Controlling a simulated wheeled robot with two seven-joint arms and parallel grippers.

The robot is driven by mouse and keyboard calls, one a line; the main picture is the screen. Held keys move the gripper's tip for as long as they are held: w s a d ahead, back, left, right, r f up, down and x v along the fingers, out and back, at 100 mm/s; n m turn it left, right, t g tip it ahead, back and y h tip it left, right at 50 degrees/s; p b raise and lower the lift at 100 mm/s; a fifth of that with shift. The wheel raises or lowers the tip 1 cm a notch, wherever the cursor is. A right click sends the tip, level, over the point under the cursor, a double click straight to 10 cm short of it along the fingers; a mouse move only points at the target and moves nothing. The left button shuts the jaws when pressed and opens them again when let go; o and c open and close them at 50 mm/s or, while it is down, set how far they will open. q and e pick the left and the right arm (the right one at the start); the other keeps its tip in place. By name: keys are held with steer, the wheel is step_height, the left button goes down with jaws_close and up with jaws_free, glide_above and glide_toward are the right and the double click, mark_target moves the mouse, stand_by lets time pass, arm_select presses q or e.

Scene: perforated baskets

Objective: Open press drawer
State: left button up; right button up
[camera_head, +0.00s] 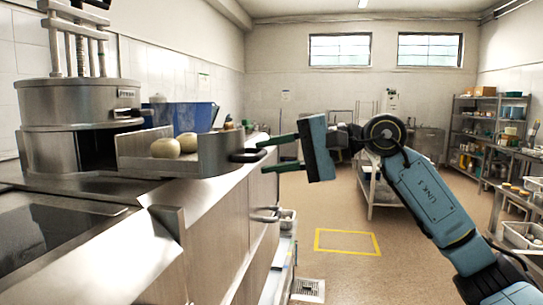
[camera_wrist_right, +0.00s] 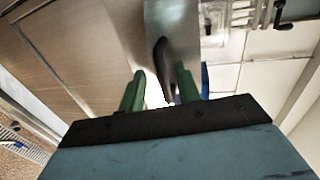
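The press (camera_head: 70,105) is a round metal cylinder with upright screws on the counter at left. Its drawer (camera_head: 215,152) stands out to the right of the dark opening, with two round pale items (camera_head: 176,146) in it. The drawer's dark handle (camera_head: 247,156) is at its right end. My right gripper (camera_head: 262,155) is open, with green fingers one above the other, pointing left at the handle. In the wrist view the handle (camera_wrist_right: 163,62) shows between the two fingers (camera_wrist_right: 160,82); I cannot tell whether they touch it. My left gripper is not in view.
A blue container (camera_head: 185,117) stands behind the drawer. The metal counter (camera_head: 100,195) has cabinet fronts with another handle (camera_head: 264,215) below. Open floor with a yellow marked square (camera_head: 347,242) lies to the right. Shelves (camera_head: 490,130) stand at far right.

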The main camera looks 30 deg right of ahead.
steer(key=shift+w+a, duration=0.1)
